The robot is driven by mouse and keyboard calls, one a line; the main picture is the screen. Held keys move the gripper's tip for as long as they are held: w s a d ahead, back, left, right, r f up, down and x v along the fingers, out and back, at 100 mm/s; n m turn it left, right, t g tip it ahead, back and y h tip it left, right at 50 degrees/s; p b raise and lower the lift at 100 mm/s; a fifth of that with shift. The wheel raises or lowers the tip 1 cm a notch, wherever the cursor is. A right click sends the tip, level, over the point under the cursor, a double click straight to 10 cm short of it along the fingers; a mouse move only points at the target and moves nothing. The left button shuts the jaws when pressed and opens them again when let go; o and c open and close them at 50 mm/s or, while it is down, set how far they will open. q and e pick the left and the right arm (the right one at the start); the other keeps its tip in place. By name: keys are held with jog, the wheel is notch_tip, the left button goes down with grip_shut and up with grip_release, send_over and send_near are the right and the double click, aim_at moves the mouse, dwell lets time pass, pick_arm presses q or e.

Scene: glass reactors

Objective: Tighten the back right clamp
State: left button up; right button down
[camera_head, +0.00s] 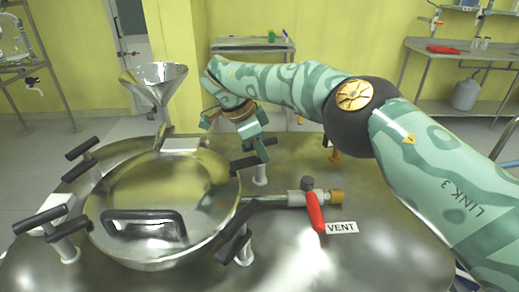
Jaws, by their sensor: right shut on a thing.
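The reactor lid (165,200) is a round polished metal cover on the steel vessel top. The back right clamp (260,176) stands at the lid's right rear edge, with a pale post and a black bar handle. My right gripper (259,150) reaches it from above, pointing down, and is shut on the clamp's handle. The gripper and wrist hide part of the handle. The other clamps are the back left one (82,149), the front left one (55,222) and the front right one (236,245). My left gripper is out of view.
A metal funnel (156,82) rises behind the lid. A red-handled valve (315,211) with a VENT label (341,227) lies right of the lid. The lid has a black handle (145,215). My right arm spans the right side. Benches stand behind.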

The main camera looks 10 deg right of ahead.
jog(key=shift+s+f, duration=0.15)
jog(key=c, duration=1.3)
grip_release()
jog(key=shift+o, duration=0.2)
jog(key=shift+a+r, duration=0.1)
jog(key=shift+r, duration=0.25)
jog(key=b+v, duration=0.2)
jog(key=v, duration=0.4)
jog(key=shift+a, duration=0.1)
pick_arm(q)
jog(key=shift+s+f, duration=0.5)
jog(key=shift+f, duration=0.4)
pick_arm(e)
jog(key=shift+a+r, duration=0.1)
jog(key=shift+r, duration=0.35)
